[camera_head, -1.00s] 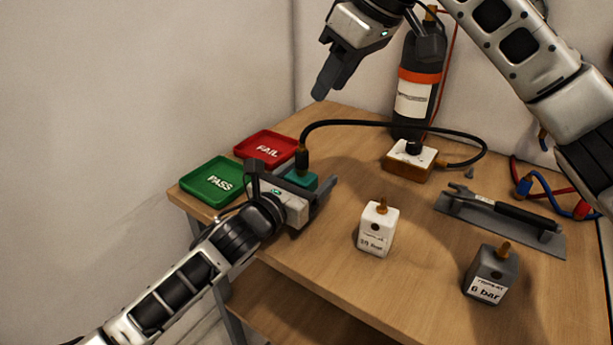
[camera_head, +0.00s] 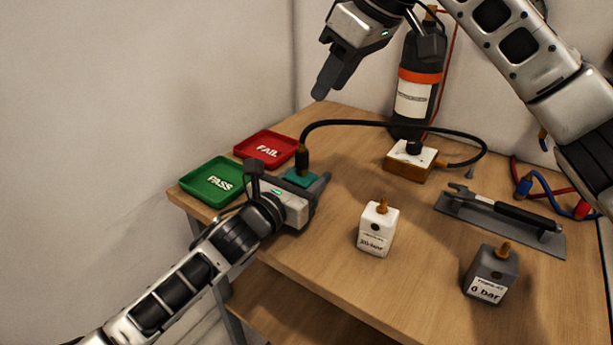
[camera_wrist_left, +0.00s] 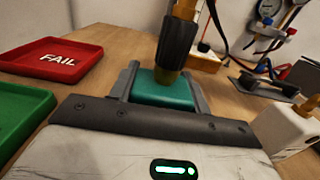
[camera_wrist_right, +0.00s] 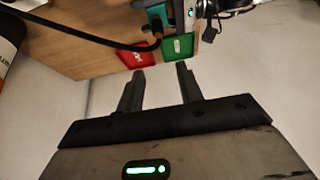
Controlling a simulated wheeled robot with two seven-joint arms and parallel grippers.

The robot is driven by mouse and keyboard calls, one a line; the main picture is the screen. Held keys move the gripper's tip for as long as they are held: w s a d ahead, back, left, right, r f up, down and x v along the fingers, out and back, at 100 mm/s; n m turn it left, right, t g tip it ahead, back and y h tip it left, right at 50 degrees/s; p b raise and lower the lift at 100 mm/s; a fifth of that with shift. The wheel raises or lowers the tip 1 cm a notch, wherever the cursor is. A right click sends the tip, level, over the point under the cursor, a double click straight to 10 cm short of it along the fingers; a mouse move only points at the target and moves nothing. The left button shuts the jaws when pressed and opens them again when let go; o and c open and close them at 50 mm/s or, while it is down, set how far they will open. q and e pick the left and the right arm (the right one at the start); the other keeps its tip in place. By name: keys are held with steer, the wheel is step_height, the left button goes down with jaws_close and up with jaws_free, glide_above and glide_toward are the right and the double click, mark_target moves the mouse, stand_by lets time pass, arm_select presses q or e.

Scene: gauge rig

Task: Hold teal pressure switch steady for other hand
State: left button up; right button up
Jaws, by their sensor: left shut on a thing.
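The teal pressure switch (camera_head: 300,179) stands on the table near its left edge, with the black hose's end fitting (camera_head: 302,160) on its top. My left gripper (camera_head: 304,184) is shut on it. In the left wrist view the teal block (camera_wrist_left: 163,92) sits between both fingers, with the dark, brass-ended fitting (camera_wrist_left: 177,40) rising from it. My right gripper (camera_head: 322,88) is high above the back of the table, empty. In the right wrist view its fingers (camera_wrist_right: 158,85) are apart with nothing between them.
The green PASS tray (camera_head: 212,182) and red FAIL tray (camera_head: 266,147) lie at the left. A white block (camera_head: 376,230) and a grey block (camera_head: 491,275) stand in front. The hose arches to a white-topped box (camera_head: 409,160) by a black cylinder (camera_head: 415,85). A wrench (camera_head: 510,212) lies at right.

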mark_target(303, 152)
stand_by(0.4)
steer(key=shift+o, duration=1.2)
steer(key=w+a+f+n+h, duration=0.1)
steer(key=f+n, duration=0.4)
steer(key=n, duration=0.4)
steer(key=w+a+f+n+h, duration=0.1)
steer(key=f+n, duration=0.3)
steer(key=n, duration=0.6)
steer(key=w+a+f+n+h, duration=0.1)
steer(key=a+f+n, duration=0.1)
steer(key=f+n, duration=0.3)
steer(key=shift+a+f+n+t, duration=0.15)
steer(key=shift+f+n+t, duration=0.05)
steer(key=shift+n, duration=1)
steer(key=shift+a+f+n+t, duration=0.15)
steer(key=shift+n+t, duration=0.05)
steer(key=shift+n, duration=1)
jaws_close()
